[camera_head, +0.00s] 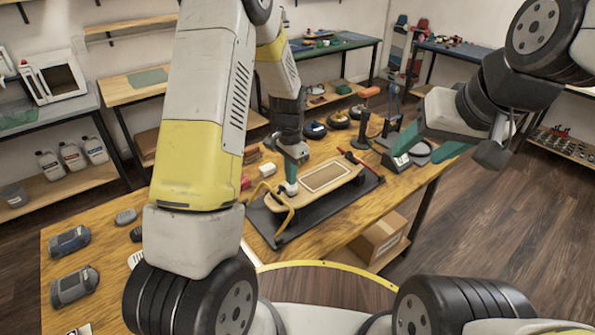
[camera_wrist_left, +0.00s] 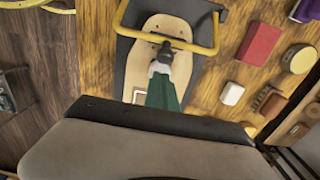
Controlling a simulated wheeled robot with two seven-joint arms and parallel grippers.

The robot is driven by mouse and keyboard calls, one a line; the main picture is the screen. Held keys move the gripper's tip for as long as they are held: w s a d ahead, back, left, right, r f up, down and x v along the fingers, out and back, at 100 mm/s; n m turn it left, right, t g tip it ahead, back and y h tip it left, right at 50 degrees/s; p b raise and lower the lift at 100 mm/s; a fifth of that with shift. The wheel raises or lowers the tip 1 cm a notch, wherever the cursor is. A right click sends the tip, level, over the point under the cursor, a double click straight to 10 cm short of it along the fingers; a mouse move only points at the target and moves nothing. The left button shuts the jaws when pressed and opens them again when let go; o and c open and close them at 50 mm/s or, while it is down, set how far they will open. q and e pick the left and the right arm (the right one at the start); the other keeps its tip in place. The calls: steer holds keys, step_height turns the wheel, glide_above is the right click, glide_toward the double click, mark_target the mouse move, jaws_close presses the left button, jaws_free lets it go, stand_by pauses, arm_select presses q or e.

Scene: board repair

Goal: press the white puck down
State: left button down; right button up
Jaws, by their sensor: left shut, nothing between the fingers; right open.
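A wooden skateboard deck (camera_head: 345,178) lies on a dark mat (camera_head: 268,222) on the workbench. A small white puck (camera_head: 289,190) is at the deck's near-left end. My left gripper (camera_head: 291,178) points down with its green fingers shut and empty, their tips at the puck; I cannot tell whether they touch it. In the left wrist view, the white piece (camera_wrist_left: 158,68) shows at the fingertips, partly hidden by them. My right gripper (camera_head: 428,150) is open and empty, above the bench's right side.
A yellow bent bar (camera_head: 270,195) stands over the deck's near-left end, close to my left gripper. A white block (camera_head: 268,169) and a red box (camera_wrist_left: 260,44) lie beside the mat. A black stand (camera_head: 361,132) is behind the deck. The bench's near-left part holds grey devices (camera_head: 74,285).

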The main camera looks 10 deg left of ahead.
arm_select(q)
steer(key=shift+f, duration=1.15)
stand_by(0.9)
steer(key=shift+r, duration=0.1)
step_height(320, 180, up, 8)
stand_by(1.1)
steer(key=s+a+r+n+t+h, duration=0.1)
steer(key=s+r+n, duration=0.1)
steer(key=s+r, duration=0.45)
steer(key=s+a+r+n+t, duration=0.1)
steer(key=s+r+n+t, duration=0.15)
steer(key=r, duration=0.65)
steer(key=s+r+n+t+h, duration=0.1)
steer(key=s+r+n, duration=0.3)
steer(key=s, duration=1.1)
step_height(320, 180, up, 2)
steer(key=shift+a+r+t, duration=0.15)
steer(key=shift+a+t, duration=0.2)
steer(key=shift+t, duration=0.5)
